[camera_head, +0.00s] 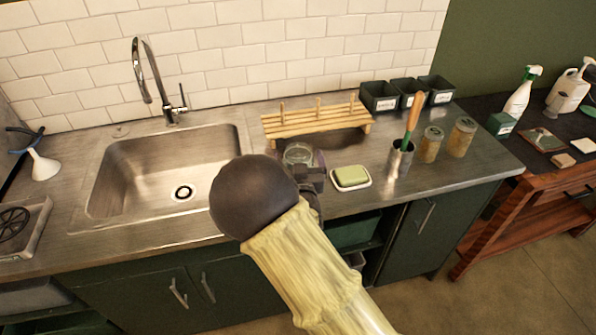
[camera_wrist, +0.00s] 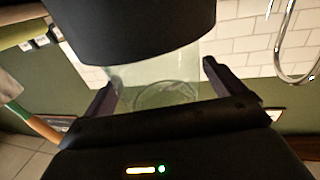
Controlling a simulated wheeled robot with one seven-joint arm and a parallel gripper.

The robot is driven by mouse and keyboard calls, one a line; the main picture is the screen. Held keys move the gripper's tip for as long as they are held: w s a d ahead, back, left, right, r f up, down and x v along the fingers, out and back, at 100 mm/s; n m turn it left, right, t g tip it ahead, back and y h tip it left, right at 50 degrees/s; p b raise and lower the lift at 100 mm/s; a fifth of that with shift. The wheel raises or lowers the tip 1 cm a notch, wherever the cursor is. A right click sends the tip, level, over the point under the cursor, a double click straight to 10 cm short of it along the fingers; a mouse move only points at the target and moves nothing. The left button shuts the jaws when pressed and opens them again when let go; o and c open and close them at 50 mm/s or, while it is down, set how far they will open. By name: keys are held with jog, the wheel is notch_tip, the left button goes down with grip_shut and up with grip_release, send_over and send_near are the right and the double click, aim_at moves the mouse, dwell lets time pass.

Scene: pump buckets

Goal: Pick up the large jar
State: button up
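A clear glass jar (camera_head: 297,153) shows on the counter side of my arm, in front of the wooden rack. My arm hides its lower part. My gripper (camera_head: 312,180) is at the jar, mostly covered by my own arm. In the wrist view, the jar (camera_wrist: 165,82) lies between the two spread fingers of my gripper (camera_wrist: 160,88). I cannot tell whether both fingers touch the glass. Two smaller filled jars, one (camera_head: 430,145) beside the other (camera_head: 462,137), stand upright at the right of the counter.
A wooden rack (camera_head: 315,122) stands behind the clear jar. A soap dish (camera_head: 350,178) and a metal cup (camera_head: 400,160) with a brush are to the right. The sink (camera_head: 165,172) and faucet (camera_head: 150,80) are to the left. Dark bins (camera_head: 380,97) stand near the wall.

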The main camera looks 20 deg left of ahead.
jog(key=c, duration=1.1)
jog(key=shift+o, duration=0.2)
notch_tip(320, 180, up, 10)
jog(key=shift+b, duration=0.3)
jog(key=shift+r, duration=0.15)
notch_tip(320, 180, up, 4)
jog(key=shift+f+p, duration=0.1)
jog(key=shift+p, duration=1.05)
